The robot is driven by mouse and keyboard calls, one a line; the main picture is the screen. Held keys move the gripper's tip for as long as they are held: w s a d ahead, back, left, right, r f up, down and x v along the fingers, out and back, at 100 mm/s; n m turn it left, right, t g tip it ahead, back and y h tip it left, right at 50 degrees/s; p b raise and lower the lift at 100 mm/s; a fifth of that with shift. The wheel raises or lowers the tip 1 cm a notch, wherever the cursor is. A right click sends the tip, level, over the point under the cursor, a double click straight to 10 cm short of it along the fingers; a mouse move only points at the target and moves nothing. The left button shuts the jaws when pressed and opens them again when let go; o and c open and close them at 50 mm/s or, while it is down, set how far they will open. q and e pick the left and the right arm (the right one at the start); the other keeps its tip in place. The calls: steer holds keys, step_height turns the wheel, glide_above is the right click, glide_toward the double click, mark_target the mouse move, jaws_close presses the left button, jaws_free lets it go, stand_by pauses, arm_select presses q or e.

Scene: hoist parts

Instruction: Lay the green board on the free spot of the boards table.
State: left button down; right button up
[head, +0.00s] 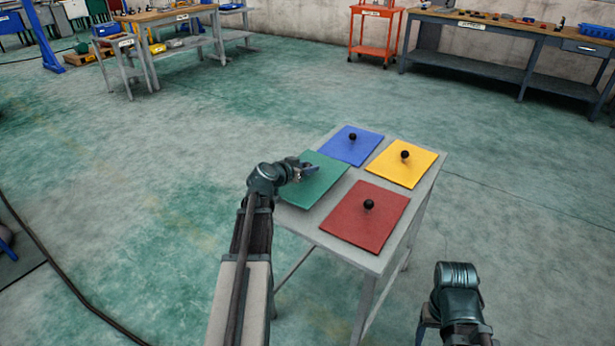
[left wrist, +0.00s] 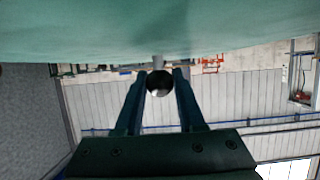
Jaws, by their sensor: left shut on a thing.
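The green board (head: 318,188) is at the left part of the boards table (head: 308,221), beside the blue and red boards. My left gripper (head: 312,170) is over it, shut on its knob. In the left wrist view the dark round knob (left wrist: 159,84) sits between the two fingers, and the green board (left wrist: 160,30) fills the top of the picture. The board looks flat and level; I cannot tell whether it touches the tabletop. My right arm shows at the lower right of the head view, away from the table; its fingers cannot be made out.
The blue board (head: 350,147), yellow board (head: 402,164) and red board (head: 366,218) lie on the table, each with an upright black knob. An orange cart (head: 376,38) and a long workbench (head: 500,40) stand far back.

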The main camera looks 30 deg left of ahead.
mark_target(308, 176)
arm_select(q)
step_height(308, 176, down, 4)
steer(key=b, duration=0.3)
steer(key=shift+r, duration=0.25)
steer(key=c, duration=1)
jaws_free()
steer(key=shift+b, duration=0.3)
steer(key=o, duration=0.5)
